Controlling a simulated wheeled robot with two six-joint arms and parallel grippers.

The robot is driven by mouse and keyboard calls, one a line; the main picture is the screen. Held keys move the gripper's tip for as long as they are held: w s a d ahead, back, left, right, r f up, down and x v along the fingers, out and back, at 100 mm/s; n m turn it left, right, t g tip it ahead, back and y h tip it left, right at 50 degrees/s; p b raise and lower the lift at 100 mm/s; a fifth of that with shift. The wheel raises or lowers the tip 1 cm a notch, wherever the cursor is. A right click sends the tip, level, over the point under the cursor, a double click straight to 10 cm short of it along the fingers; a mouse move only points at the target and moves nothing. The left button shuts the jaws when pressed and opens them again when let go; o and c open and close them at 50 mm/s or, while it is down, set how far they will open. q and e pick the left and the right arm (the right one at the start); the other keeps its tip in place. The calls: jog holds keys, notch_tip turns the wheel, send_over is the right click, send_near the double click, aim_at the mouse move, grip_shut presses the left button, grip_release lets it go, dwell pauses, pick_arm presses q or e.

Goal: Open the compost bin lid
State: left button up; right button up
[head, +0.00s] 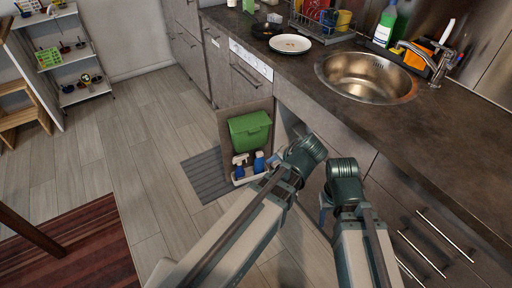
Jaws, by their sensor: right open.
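The green compost bin (250,136) hangs on the inner face of an open cabinet door (225,125) under the counter. Its lid (250,121) appears down over the bin. My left gripper (272,161) is just below and right of the bin, near the bottles, and apart from the lid. It is small and partly hidden by its wrist, so its jaws are unclear. My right gripper (324,208) is lower and further right, in front of the cabinets, mostly hidden behind its own arm; it is open and away from the bin.
A door rack (248,177) with blue-and-white spray bottles (259,162) sits below the bin. A grey mat (206,175) lies on the floor. The counter with the sink (366,77) and a plate (290,44) is above. Floor to the left is clear.

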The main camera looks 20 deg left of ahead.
pick_arm(q)
jog(key=w+a+f+m+t+y+b, duration=0.3)
jog(key=w+f+b, duration=0.5)
jog(key=b, duration=0.7)
jog(key=w+a+f+m+t+y+b, duration=0.2)
jog(key=w+f+t+b, duration=0.4)
jog(key=b, duration=1)
jog(key=w+a+f+y, duration=0.1)
jog(key=w+a+f, duration=0.1)
jog(key=w, duration=0.1)
jog(key=shift+w+a+m+t, duration=0.3)
jog(key=shift+m, duration=0.1)
pick_arm(e)
notch_tip(320, 180, down, 34)
jog(key=shift+f, duration=0.2)
jog(key=shift+r, duration=0.1)
